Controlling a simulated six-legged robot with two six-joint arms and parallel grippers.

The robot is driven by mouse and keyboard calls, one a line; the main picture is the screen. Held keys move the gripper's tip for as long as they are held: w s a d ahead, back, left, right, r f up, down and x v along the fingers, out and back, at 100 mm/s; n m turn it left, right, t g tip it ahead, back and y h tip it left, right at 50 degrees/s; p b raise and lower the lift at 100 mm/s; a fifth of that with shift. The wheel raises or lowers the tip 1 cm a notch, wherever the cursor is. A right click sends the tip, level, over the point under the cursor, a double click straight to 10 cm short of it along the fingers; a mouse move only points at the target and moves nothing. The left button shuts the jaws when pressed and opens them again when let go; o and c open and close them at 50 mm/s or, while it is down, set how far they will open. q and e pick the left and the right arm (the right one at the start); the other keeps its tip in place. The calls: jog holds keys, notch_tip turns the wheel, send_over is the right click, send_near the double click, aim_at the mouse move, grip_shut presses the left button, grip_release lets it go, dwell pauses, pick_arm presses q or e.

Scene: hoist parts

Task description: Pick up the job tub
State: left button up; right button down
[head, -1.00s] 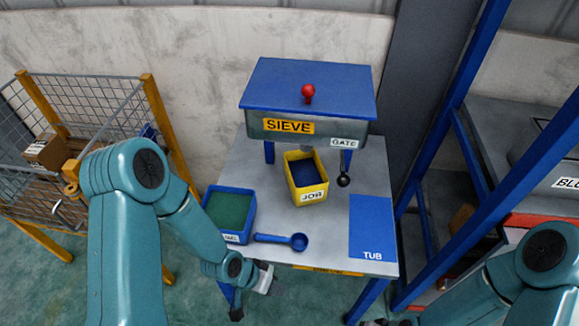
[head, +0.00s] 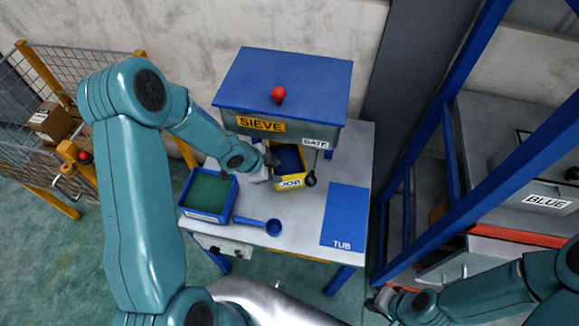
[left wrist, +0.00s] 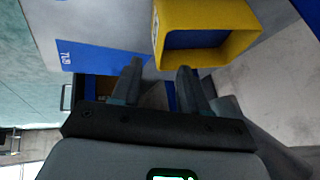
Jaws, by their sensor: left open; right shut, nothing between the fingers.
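The yellow job tub (head: 291,184) stands on the grey table under the sieve, its dark blue inside showing and its JOB label facing front. My left gripper (head: 272,163) is at the tub's left side in the head view, partly hidden by its own wrist. In the left wrist view my left gripper (left wrist: 160,72) is open with nothing between its fingers. The yellow tub (left wrist: 207,52) is just beyond the fingertips, a little to the right; I cannot tell whether they touch. My right gripper (head: 380,301) is shut and empty, low at the right, away from the table.
The sieve (head: 285,85) with a red knob stands over the tub's back. A blue tub with green inside (head: 208,193) and a blue scoop (head: 258,225) lie front left. The blue TUB mat (head: 345,215) is bare. A blue frame (head: 440,130) rises at the right.

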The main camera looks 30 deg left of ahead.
aim_at(286, 176)
pick_arm(q)
jog(key=b+x, duration=0.1)
jog(key=x, duration=0.8)
jog(key=shift+d+f, duration=0.1)
jog(key=shift+f, duration=0.2)
jog(key=shift+s, duration=0.1)
grip_shut()
jog(key=shift+w+r, duration=0.15)
jog(key=shift+w, duration=0.1)
dwell(0.6)
